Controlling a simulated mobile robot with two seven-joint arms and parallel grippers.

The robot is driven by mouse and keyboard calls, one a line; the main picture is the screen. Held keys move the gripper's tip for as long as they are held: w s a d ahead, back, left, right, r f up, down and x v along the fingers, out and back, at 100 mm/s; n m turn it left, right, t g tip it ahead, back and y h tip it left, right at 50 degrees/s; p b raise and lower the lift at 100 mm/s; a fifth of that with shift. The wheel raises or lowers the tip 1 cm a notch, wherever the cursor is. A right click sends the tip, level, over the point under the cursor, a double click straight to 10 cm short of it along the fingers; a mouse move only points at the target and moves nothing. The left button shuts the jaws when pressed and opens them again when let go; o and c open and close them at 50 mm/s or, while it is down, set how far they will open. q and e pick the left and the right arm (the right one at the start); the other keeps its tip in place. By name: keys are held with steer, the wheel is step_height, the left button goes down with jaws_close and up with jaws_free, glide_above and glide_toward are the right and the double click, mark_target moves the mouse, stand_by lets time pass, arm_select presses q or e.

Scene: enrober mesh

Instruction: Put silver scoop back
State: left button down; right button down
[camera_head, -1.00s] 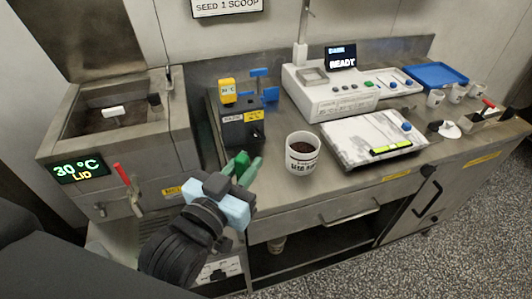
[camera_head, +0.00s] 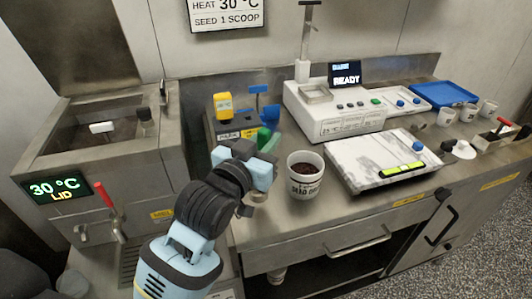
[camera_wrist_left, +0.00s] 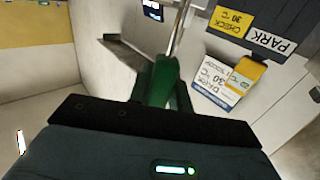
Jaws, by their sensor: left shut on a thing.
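My left gripper (camera_head: 262,146) is shut on the green handle of the silver scoop (camera_head: 265,137), above the counter and close in front of the dark holder (camera_head: 228,134). In the left wrist view, the green handle stands between the fingers (camera_wrist_left: 160,85) and a silver shaft (camera_wrist_left: 181,28) runs up out of frame. The holder, partly hidden by my gripper, carries a PARK label and a yellow CHECK label (camera_wrist_left: 233,20). My right gripper is not in view.
A white cup of dark seed (camera_head: 305,178) stands just right of my gripper. A yellow gauge (camera_head: 223,105) and a blue-handled item (camera_head: 258,90) are at the holder. A steel tank (camera_head: 110,160) is left, a marble slab (camera_head: 375,160) right.

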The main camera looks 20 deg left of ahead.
arm_select(q)
steer(key=shift+f+b, duration=0.3)
steer(key=shift+f, duration=1.45)
steer(key=shift+w, duration=0.1)
steer(key=shift+f, duration=0.2)
steer(key=c, duration=1.3)
jaws_free()
steer(key=shift+r, duration=0.2)
steer(key=s+a, duration=0.2)
steer(key=s, duration=1)
steer(key=shift+a, duration=0.15)
